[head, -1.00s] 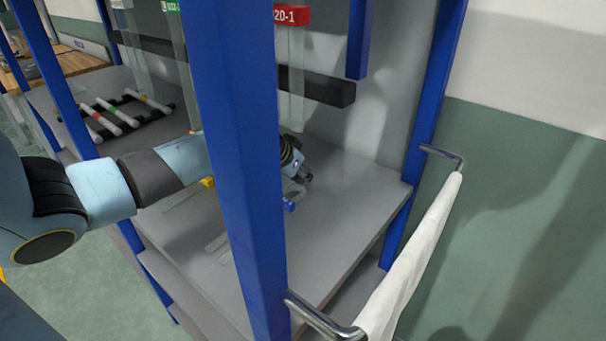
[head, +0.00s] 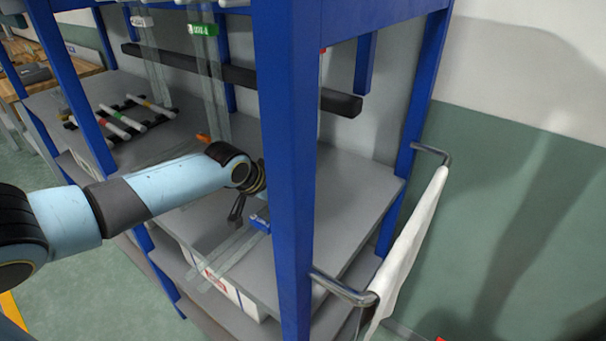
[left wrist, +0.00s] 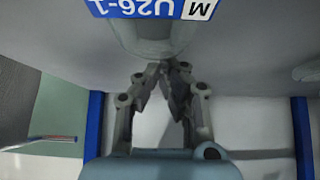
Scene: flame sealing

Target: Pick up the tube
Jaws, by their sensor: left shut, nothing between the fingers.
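A clear tube (head: 233,255) with a blue cap or label (head: 261,221) lies on the grey shelf. In the left wrist view, a blue and white label (left wrist: 152,9) reading U26-1 sits on a clear tube (left wrist: 152,42) just beyond my fingertips. My left gripper (head: 236,212) is shut and empty, beside the blue end in the head view; in the left wrist view its fingers (left wrist: 170,68) meet near the tube. I cannot tell whether they touch it. Part of the wrist is hidden by the blue post. My right gripper is not in view.
A blue post (head: 289,190) stands in front of the shelf (head: 345,190). A metal rail (head: 340,290) with a white cloth (head: 412,240) is on the right. Clear tubes hang behind, one with a green label (head: 202,30). A black rack (head: 125,118) holds several capped tubes.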

